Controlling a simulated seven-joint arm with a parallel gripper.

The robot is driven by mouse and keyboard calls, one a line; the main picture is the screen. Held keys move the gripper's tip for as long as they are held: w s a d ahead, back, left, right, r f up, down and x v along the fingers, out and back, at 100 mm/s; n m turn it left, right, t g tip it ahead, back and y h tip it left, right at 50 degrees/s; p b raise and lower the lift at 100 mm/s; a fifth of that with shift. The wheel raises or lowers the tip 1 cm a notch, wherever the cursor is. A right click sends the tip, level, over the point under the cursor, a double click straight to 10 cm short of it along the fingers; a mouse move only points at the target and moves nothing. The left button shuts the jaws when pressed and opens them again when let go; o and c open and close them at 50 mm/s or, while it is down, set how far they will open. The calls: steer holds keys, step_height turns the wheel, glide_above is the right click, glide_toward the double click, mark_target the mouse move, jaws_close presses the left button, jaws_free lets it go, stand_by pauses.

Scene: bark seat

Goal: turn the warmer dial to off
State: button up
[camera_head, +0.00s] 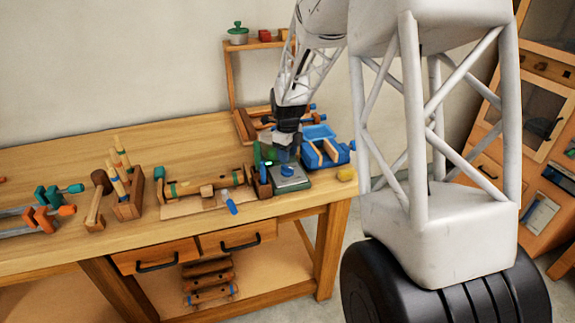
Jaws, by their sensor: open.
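The warmer looks like a small grey box (289,183) near the right front of the wooden workbench. A blue round dial (288,171) sits on its top. The dial's setting is too small to read. My gripper (283,152) points down just above and behind the box, slightly left of the dial. It looks apart from the dial, though its fingertips are small and partly blurred. It is open, and I see nothing held in it.
A blue vise-like tool (322,147) stands right behind the warmer, with a yellow block (346,173) at the bench edge. A green-and-dark upright piece (263,175) stands close on the left. The bench's back left is clear.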

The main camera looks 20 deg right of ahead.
mark_target(287, 167)
steer(key=shift+f, duration=2.4)
steer(key=shift+c, duration=0.3)
jaws_close()
